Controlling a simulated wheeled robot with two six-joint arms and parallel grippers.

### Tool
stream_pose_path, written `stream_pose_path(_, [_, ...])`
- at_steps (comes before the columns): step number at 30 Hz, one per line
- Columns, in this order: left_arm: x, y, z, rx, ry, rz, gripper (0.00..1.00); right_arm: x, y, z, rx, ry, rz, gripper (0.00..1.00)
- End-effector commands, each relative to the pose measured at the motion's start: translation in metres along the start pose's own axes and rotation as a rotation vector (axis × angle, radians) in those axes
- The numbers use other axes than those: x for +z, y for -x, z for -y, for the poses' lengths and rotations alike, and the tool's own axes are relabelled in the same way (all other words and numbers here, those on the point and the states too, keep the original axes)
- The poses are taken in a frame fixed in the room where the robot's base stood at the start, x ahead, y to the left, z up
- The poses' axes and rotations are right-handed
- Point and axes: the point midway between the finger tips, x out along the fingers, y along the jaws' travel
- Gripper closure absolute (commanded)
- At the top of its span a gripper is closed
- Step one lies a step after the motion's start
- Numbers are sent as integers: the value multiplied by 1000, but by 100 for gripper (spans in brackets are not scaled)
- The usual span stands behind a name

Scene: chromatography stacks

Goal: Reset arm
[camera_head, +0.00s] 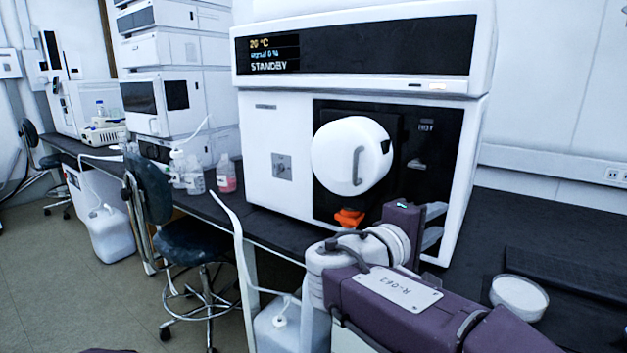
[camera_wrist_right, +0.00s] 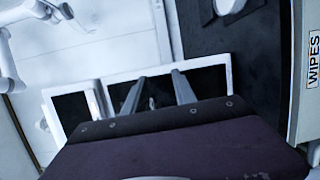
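My right gripper (camera_head: 437,224) is in front of the lower right part of a white instrument (camera_head: 262,150). Its two grey fingers stand apart, one above the other in the head view, and I see nothing held between them. In the right wrist view the fingers (camera_wrist_right: 158,88) are also spread, with a dark panel behind them. I cannot tell whether they touch the instrument. The instrument has a round white door (camera_head: 340,157) with a handle, an orange part (camera_head: 348,217) below it, and a display (camera_head: 268,54) reading STANDBY. My left gripper is not in view.
A black bench (camera_head: 560,235) carries the instrument and a round white dish (camera_head: 519,296) on the right. Small bottles (camera_head: 226,174) stand to the left, near a stacked white instrument (camera_head: 160,105). A stool (camera_head: 190,240) stands before the bench. A WIPES box (camera_wrist_right: 303,75) shows in the wrist view.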

Motion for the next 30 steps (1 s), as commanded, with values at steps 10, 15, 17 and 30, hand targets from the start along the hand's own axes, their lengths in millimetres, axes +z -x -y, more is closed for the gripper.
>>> stream_pose_path(10, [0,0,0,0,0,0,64,91,-50,177,-508,96,236,67])
stream_pose_path(15, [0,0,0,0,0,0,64,138,-5,305,-948,-27,352,67])
stream_pose_path(17, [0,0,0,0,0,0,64,144,19,338,-1079,-108,387,67])
stream_pose_path(30, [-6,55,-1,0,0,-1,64,88,107,360,-1430,-696,407,67])
